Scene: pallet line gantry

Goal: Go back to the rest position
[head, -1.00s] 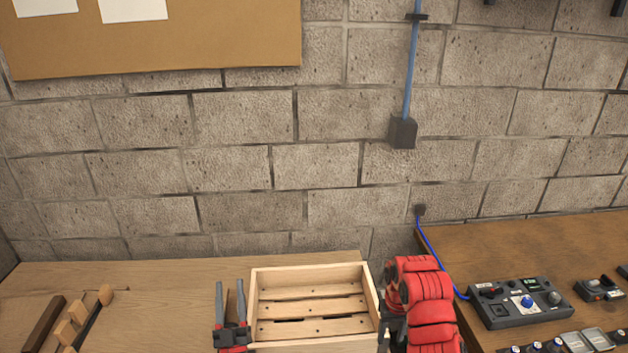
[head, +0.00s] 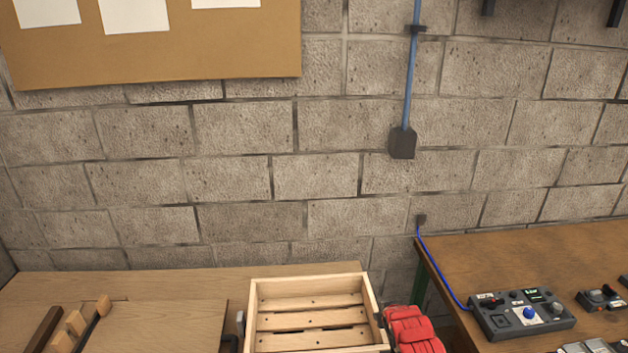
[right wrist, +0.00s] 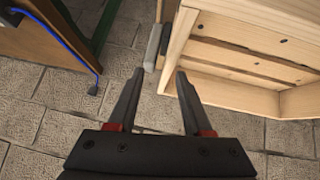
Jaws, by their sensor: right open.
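My right gripper (right wrist: 160,78) is open in the right wrist view, its two dark fingers apart with nothing between them. It points toward the side of the wooden crate (right wrist: 182,40), with a grey bar (right wrist: 152,46) beyond the fingertips, beside the crate. In the head view, red links of my right arm show at the bottom, right of the crate (head: 256,310); the jaws are hidden there. My left gripper cannot be made out in either view. The crate looks empty, with slats across its bottom.
A brown bench (head: 520,255) at right holds a control box (head: 520,312) with a blue cable. A gap separates table and bench. A block wall (head: 250,170) stands behind.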

